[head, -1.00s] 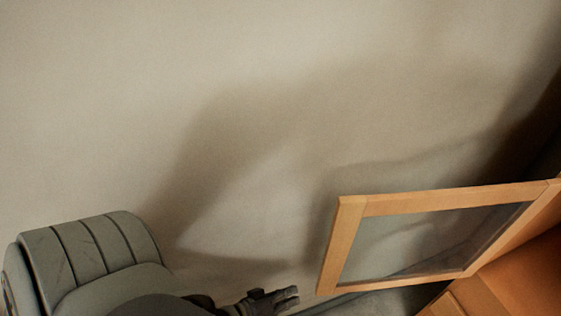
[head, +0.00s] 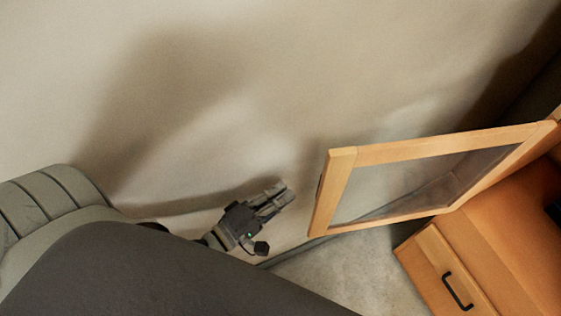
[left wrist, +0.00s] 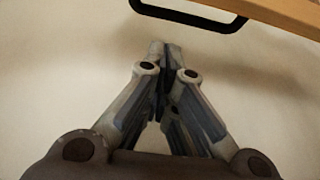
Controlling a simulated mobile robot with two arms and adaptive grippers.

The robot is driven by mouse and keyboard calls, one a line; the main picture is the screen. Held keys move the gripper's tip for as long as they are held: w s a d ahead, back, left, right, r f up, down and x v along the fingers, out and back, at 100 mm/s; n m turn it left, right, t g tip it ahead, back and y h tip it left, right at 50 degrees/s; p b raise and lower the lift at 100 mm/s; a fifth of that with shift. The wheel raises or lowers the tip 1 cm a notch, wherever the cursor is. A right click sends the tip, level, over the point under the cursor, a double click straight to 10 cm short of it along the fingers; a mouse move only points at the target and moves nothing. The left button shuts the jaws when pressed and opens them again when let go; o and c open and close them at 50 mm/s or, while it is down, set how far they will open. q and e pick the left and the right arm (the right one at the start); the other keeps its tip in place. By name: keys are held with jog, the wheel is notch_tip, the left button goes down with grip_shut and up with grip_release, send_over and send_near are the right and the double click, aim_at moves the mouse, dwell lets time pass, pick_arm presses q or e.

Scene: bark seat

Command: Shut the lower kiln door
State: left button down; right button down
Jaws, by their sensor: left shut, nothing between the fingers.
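A wooden-framed door with a see-through pane (head: 343,190) stands swung open at the right of the head view, hinged to the wooden cabinet at its right end. My left gripper (head: 279,192) is shut and empty, to the left of the door's free edge and apart from it. In the left wrist view my left gripper's fingers (left wrist: 164,50) are closed together. A black bar handle (left wrist: 190,14) and a strip of the wooden door frame (left wrist: 275,14) show beyond the fingertips at the top. My right gripper is not in view.
A wooden cabinet (head: 515,225) with a drawer (head: 440,265) and black handle (head: 457,290) stands at the lower right, below the door. A plain beige wall (head: 230,70) fills the back. Grey floor (head: 350,265) shows between my left arm and the drawer.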

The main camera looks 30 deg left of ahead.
pick_arm(q)
jog(key=p+x, duration=0.1)
jog(key=x, duration=0.7)
jog(key=shift+w, duration=0.1)
jog(key=shift+d, duration=0.1)
